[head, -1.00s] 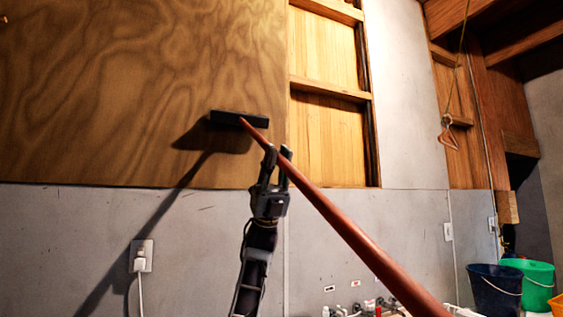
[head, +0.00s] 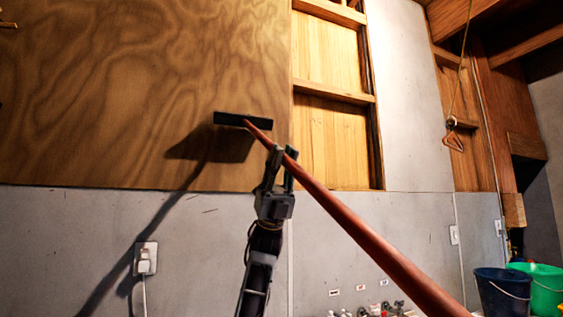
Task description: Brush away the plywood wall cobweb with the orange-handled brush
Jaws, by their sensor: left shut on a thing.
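The brush has a long orange-brown handle (head: 365,238) that runs from the lower right up to a dark flat head (head: 243,120). My left gripper (head: 281,158) is shut on the handle a little below the head. The head is in front of the lower right part of the plywood wall panel (head: 120,90), with its shadow to the lower left. I cannot tell whether the head touches the panel. I cannot make out a cobweb on the plywood. My right gripper is not in view.
A grey wall with a plugged outlet (head: 145,258) lies below the plywood. Open wooden studs (head: 334,92) are to its right. A hanger (head: 453,138) hangs on a cord farther right. A dark blue bucket (head: 503,292) and a green bucket (head: 545,288) stand at the lower right.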

